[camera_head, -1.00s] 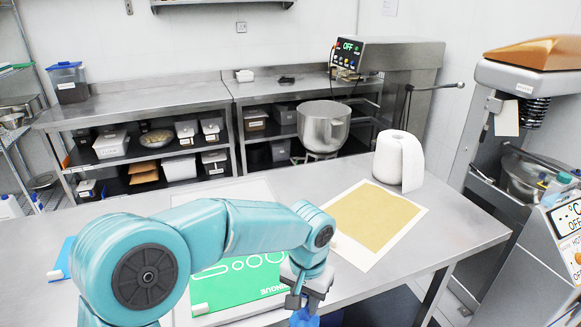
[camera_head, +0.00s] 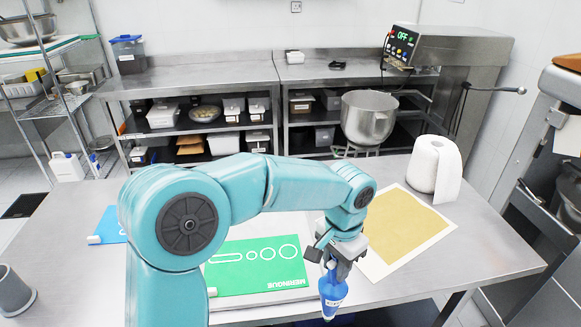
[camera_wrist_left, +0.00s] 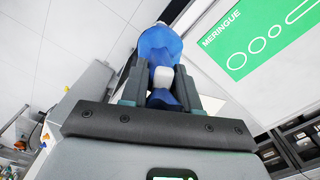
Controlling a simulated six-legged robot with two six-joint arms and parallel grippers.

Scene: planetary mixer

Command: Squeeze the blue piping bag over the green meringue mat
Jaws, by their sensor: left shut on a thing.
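The green meringue mat (camera_head: 258,266), marked with white outlines, lies on a white sheet on the steel table. It also shows in the left wrist view (camera_wrist_left: 262,40). My left gripper (camera_head: 335,258) is shut on the blue piping bag (camera_head: 333,292), just right of the mat's right edge near the table's front. The bag hangs below the jaws in the head view. In the left wrist view the bag (camera_wrist_left: 160,45) sits between the two fingers. My right gripper is not in view.
A tan sheet on white paper (camera_head: 405,228) lies right of the mat, with a paper roll (camera_head: 434,168) behind it. A blue mat (camera_head: 108,226) lies at the left. A grey cup-like object (camera_head: 14,292) stands at the lower left. Shelves and a steel bowl (camera_head: 368,118) are behind.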

